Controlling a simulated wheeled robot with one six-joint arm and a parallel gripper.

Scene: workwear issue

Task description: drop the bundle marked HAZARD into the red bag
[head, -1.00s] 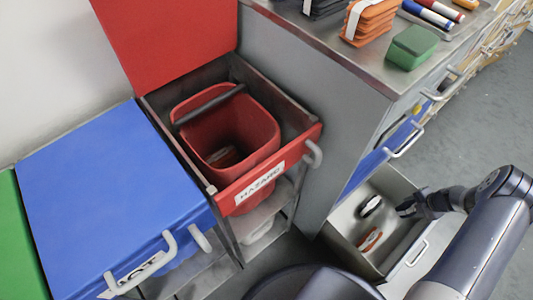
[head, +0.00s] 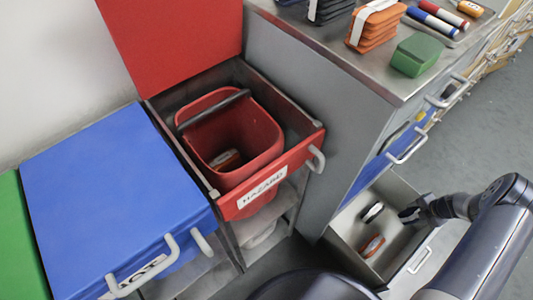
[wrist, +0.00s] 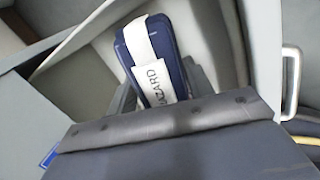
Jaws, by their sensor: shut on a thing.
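A dark blue bundle (wrist: 182,84) with a white band and a tag reading HAZARD shows in the wrist view. My gripper (head: 410,214) is shut on it, low over the open drawer in the head view. There the bundle is hard to tell from the dark fingers. The red bag (head: 262,135) stands open in the pulled-out frame with a HAZARD label, its red lid raised. A small orange and white item lies at its bottom. My gripper is well to the right of and below the bag.
The open drawer (head: 405,258) holds a dark item with white (head: 373,211) and an orange one (head: 372,245). A closed blue lid (head: 110,190) is left of the red bag. The grey cabinet (head: 320,110), with stacks on top, stands between bag and gripper.

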